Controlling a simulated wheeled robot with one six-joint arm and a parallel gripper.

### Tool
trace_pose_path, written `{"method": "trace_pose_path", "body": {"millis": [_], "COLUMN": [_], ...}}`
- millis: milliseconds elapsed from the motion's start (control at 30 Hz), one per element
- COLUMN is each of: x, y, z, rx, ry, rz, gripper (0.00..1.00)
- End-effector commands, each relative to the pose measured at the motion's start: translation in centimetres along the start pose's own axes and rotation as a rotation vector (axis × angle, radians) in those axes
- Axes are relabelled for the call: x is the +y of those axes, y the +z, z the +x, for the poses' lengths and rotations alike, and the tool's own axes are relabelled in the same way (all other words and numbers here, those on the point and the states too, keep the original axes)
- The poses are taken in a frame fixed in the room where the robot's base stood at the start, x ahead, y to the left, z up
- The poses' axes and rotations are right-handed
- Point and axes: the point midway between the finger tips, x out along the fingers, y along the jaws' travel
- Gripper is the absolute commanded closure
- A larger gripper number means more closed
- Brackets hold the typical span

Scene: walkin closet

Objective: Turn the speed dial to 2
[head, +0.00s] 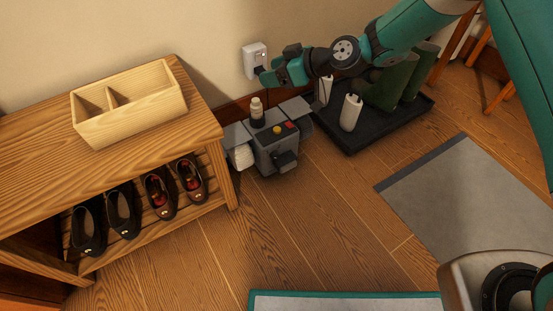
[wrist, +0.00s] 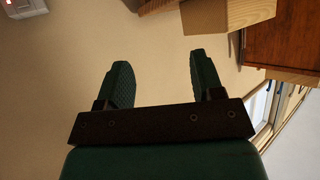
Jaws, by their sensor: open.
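A grey machine (head: 275,152) stands on the floor against the wall. Its top carries a round yellow knob (head: 277,130), a red button (head: 290,126) and a dark-based bottle (head: 256,110). I cannot tell whether the yellow knob is the speed dial, and no number markings are readable. My gripper (head: 268,77) is above and behind the machine, close to the wall outlet, and touches no part of the machine. In the wrist view, my gripper (wrist: 157,75) has its two green fingers wide apart with nothing between them.
A white wall outlet (head: 254,58) is beside my gripper. A wooden bench (head: 40,140) at left holds a divided box (head: 135,122) and several shoes. A black tray (head: 375,128) with boots (head: 392,85) is right of the machine.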

Motion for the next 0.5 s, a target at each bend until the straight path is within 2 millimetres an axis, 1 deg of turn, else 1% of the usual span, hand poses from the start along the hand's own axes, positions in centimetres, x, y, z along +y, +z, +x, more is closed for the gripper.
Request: {"method": "trace_pose_path", "body": {"millis": [33,67,100,167,200,267,300,333,367,400,467,500], "x": [0.9,1.4,2.0,2.7,2.9,3.1,3.1,3.0,2.8,2.4,1.6,1.0], "y": [2.7,3.9,5.7,8.5,10.6,13.8,16.0,17.7,19.5,21.9,25.4,27.8], "z": [2.1,3.1,4.4,6.1,7.0,8.2,8.8,9.2,9.4,9.7,9.7,9.6], "rx": [0.041,0.070,0.108,0.163,0.196,0.242,0.269,0.287,0.304,0.324,0.347,0.358], "ry": [0.015,0.030,0.051,0.091,0.120,0.169,0.205,0.234,0.264,0.305,0.372,0.416], "rz": [-0.015,-0.031,-0.050,-0.077,-0.094,-0.117,-0.129,-0.139,-0.147,-0.158,-0.171,-0.178], "gripper": [0.39,0.39,0.39,0.39,0.39,0.39,0.39,0.39,0.39,0.39,0.39,0.39]}}
